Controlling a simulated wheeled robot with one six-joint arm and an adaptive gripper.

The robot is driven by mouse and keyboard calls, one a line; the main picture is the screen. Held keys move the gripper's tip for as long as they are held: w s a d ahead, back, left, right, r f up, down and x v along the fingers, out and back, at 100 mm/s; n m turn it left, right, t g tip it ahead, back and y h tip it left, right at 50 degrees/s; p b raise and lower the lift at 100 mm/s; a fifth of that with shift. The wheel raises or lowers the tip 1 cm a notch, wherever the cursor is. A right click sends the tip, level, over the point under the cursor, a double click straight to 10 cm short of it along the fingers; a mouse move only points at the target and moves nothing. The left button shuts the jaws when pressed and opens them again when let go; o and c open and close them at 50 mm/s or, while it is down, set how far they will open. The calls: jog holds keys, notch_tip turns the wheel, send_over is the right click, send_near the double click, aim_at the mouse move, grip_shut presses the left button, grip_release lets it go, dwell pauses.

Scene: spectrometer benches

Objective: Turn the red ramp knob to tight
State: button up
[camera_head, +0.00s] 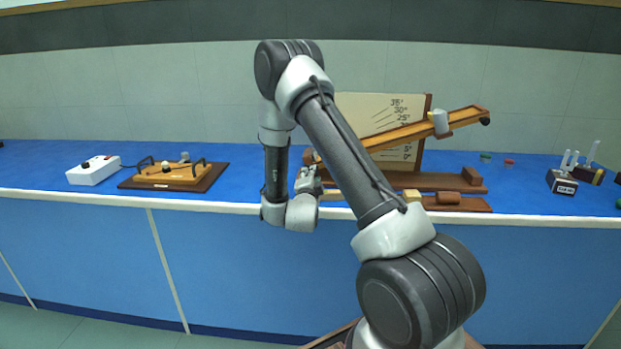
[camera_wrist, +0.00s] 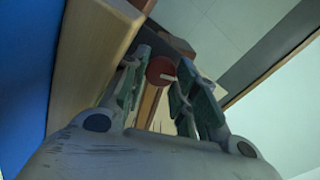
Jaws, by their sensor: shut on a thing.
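The red ramp knob (camera_wrist: 158,68) shows in the wrist view as a round red disc with a pale pointer line on its face, angled down to the right. My gripper (camera_wrist: 163,76) has its two green-padded fingers on either side of the knob, shut on it. In the head view my gripper (camera_head: 308,182) is at the left end of the wooden ramp (camera_head: 422,131), and the knob is hidden there behind my gripper and arm. The ramp slopes up to the right in front of a cream angle board (camera_head: 362,108). Tight or loose markings cannot be made out.
A grey cylinder (camera_head: 440,122) stands on the upper ramp. Wooden blocks (camera_head: 448,197) lie on the ramp's base. A wooden apparatus (camera_head: 172,175) and a white box (camera_head: 94,170) are on the left of the blue bench (camera_head: 232,158). A labelled dark holder (camera_head: 562,182) stands at right.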

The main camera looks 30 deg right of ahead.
jog(key=shift+f+m, duration=0.1)
jog(key=shift+m, duration=0.9)
jog(key=o, duration=0.7)
jog(key=shift+s, duration=0.1)
jog(key=shift+o, duration=0.2)
